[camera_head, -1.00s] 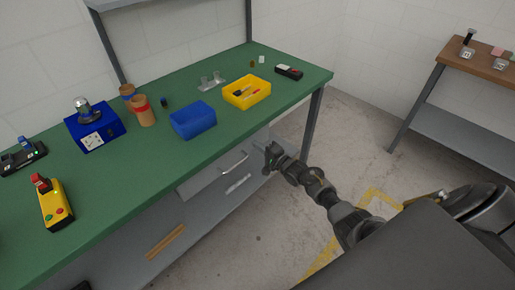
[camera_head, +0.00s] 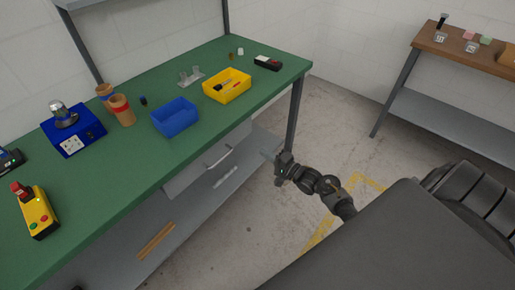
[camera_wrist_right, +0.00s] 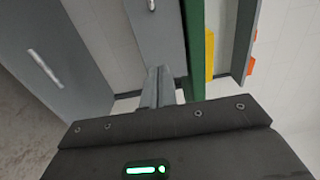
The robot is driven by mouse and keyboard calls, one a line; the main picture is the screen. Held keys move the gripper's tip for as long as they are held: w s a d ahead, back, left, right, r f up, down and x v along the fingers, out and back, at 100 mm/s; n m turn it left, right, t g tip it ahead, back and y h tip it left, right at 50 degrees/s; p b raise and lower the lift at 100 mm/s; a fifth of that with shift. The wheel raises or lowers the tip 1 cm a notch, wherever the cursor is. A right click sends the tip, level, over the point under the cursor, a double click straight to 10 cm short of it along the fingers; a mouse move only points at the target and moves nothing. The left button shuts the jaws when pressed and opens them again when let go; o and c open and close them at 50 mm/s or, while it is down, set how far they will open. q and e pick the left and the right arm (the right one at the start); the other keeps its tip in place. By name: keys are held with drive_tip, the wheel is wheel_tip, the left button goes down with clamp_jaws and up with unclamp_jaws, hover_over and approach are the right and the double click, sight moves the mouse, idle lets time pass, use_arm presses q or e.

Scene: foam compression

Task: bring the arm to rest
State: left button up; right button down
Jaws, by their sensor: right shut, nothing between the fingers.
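My right gripper (camera_head: 272,158) is beside the front edge of the green workbench (camera_head: 150,165), below the level of its top, near the drawer and the right-hand leg. It is shut and empty. In the right wrist view its fingers (camera_wrist_right: 160,88) lie close together with nothing between them. My right arm reaches in from the lower right of the head view. My left gripper is not in view.
A drawer handle (camera_head: 218,155) faces the gripper. A wooden table (camera_head: 465,48) stands at right. Floor between is clear.

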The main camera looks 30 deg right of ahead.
drive_tip(key=shift+v, duration=0.95)
drive_tip(key=s+f+n+g+h, duration=0.35)
drive_tip(key=s+f+n, duration=0.3)
drive_tip(key=f, duration=0.65)
drive_tip(key=s+f+n+g+h, duration=0.2)
drive_tip(key=s+f+n+g, duration=0.4)
drive_tip(key=f, duration=0.7)
drive_tip(key=s+a+f+n+g, duration=0.1)
drive_tip(key=s+f, duration=0.4)
drive_tip(key=s, duration=0.6)
drive_tip(key=s+a+f+n+g, duration=0.2)
drive_tip(key=s+a+f, duration=0.3)
drive_tip(key=s, duration=0.7)
drive_tip(key=s+a+f+n+g, duration=0.1)
drive_tip(key=s+a+f+g, duration=0.2)
drive_tip(key=s, duration=0.8)
drive_tip(key=shift+s+a+f+g, duration=0.3)
drive_tip(key=shift+a+f+g, duration=0.1)
drive_tip(key=shift+f, duration=0.5)
